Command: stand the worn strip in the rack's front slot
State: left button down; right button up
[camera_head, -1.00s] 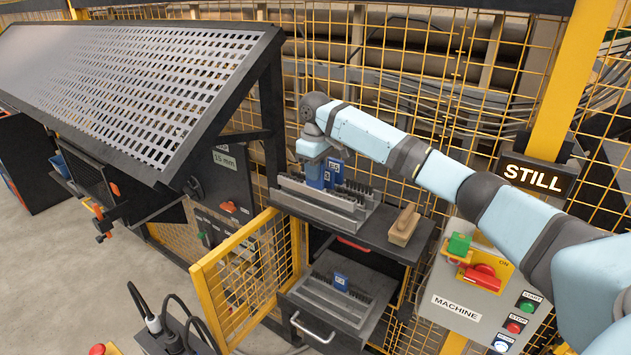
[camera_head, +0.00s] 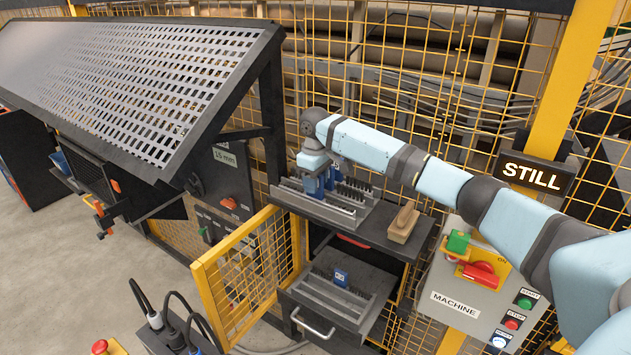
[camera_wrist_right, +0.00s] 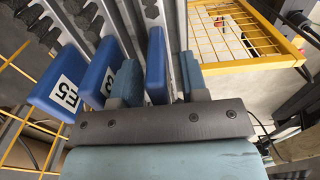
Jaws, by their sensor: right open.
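A grey slotted rack (camera_head: 345,211) stands on the dark shelf, holding bristly strips with blue end tabs. My right gripper (camera_head: 319,184) is down at the rack's left end, among the tabs. In the right wrist view its open fingers (camera_wrist_right: 155,80) stand on either side of one blue tab (camera_wrist_right: 156,62); I cannot tell if they touch it. A tab marked E5 (camera_wrist_right: 62,85) and another tab (camera_wrist_right: 98,72) lie to the left, outside the fingers. Which strip is the worn one, and which slot is in front, I cannot tell. My left gripper is out of view.
Below, an open drawer (camera_head: 312,325) holds another slotted rack with a blue-tabbed piece (camera_head: 341,277). A wooden-handled brush (camera_head: 403,223) lies right of the upper rack. A yellow mesh door (camera_head: 245,268) stands open at left. A machine control box (camera_head: 470,290) is at right.

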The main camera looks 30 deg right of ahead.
notch_tip(320, 180, up, 12)
jog(key=b, duration=0.3)
jog(key=shift+f, duration=0.2)
jog(key=shift+r, duration=0.4)
jog(key=s+a+f+n+t+y, duration=0.1)
jog(key=s+a+f+n+t, duration=0.1)
jog(key=a+f, duration=1.15)
jog(key=s+a+f+t+y, duration=0.4)
jog(key=s+a+f, duration=0.6)
jog(key=a+f, duration=0.15)
jog(key=s+d+f+m+t+h, duration=0.1)
jog(key=s+f+t, duration=0.1)
jog(key=s+f, duration=0.6)
jog(key=s+f+m+t+h, duration=0.1)
jog(key=s+f, duration=0.8)
jog(key=s, duration=0.9)
jog(key=shift+d+f+m+t, duration=0.2)
jog(key=shift+d+m+t, duration=0.2)
jog(key=shift+m+t, duration=0.5)
